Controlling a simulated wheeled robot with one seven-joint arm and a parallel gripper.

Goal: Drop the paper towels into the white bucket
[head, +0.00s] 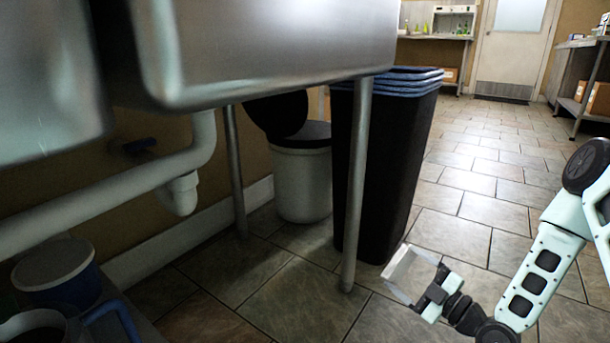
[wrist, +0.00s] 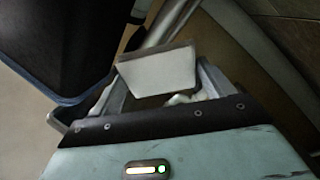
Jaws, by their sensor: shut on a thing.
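The white bucket (head: 302,182) stands on the floor under the steel sink, near the wall. Its top is dark; I cannot tell if that is a lid or the open mouth. A black rounded piece (head: 278,113) tilts up behind it. My gripper (head: 424,298) is shut on the paper towels (head: 408,272), a pale block-like pack, at the lower right in front of the bins. In the wrist view the pack (wrist: 158,74) sits between the two fingers (wrist: 165,92). The gripper is well apart from the white bucket, to its right and nearer.
Stacked black bins (head: 385,175) with blue rims stand between my gripper and the bucket. A sink leg (head: 357,185) stands in front, and the sink (head: 260,50) overhangs. A blue container (head: 57,275) is at lower left. Tiled floor (head: 480,190) is clear at right.

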